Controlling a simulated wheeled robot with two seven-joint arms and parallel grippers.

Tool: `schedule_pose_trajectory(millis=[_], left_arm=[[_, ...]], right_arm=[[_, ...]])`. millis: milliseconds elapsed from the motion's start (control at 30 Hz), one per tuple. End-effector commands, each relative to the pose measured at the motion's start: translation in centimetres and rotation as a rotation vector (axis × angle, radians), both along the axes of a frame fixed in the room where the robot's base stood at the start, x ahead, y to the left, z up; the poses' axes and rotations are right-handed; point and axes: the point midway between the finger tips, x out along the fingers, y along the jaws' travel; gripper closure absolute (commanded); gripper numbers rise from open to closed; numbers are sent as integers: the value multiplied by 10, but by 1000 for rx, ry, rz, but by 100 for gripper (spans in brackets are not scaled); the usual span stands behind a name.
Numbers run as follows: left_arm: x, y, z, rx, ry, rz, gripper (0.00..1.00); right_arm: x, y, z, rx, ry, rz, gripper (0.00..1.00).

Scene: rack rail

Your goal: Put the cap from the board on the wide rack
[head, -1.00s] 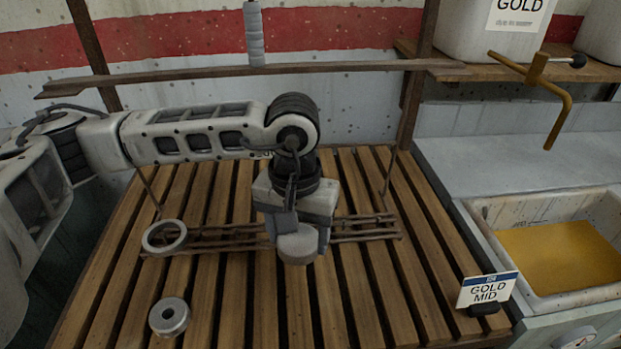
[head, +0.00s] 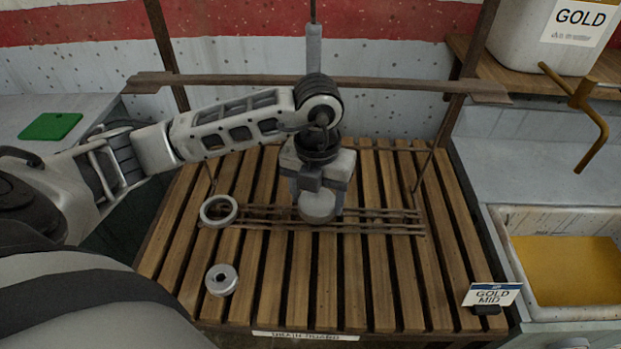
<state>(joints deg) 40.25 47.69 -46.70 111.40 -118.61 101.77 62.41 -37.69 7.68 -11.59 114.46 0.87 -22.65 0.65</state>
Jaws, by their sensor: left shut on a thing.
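My left gripper (head: 318,190) points down over the middle of the slatted board and is shut on a grey round cap (head: 317,208). The cap sits in front of the middle of a long brown rack (head: 385,228) of thin rods, hiding part of it. I cannot tell whether the cap touches the rack. The rack runs left to right over the wooden drain board (head: 345,295), with thin wires rising at its ends. My right gripper is not in view.
A pale ring (head: 219,210) is at the rack's left end. A grey disc with a centre hole (head: 221,280) lies on the board at front left. A GOLD MID sign (head: 492,295) and a trough (head: 505,250) of gold material are at right. A brown crossbar (head: 400,86) spans behind.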

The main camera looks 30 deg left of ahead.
Motion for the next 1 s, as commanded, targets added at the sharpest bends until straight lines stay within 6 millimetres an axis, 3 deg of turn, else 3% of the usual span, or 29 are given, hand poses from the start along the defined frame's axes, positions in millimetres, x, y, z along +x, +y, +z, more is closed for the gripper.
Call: schedule_pose_trajectory(millis=[100, 300, 833, 1000], left_arm=[[-2, 7, 5, 2, 9, 266, 60], [-3, 12, 3, 8, 13, 480, 60], [24, 29, -26, 7, 11, 497, 60], [23, 28, -36, 7, 11, 495, 60]], right_arm=[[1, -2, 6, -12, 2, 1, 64], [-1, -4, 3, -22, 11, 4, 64], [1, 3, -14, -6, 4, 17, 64], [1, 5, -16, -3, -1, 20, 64]])
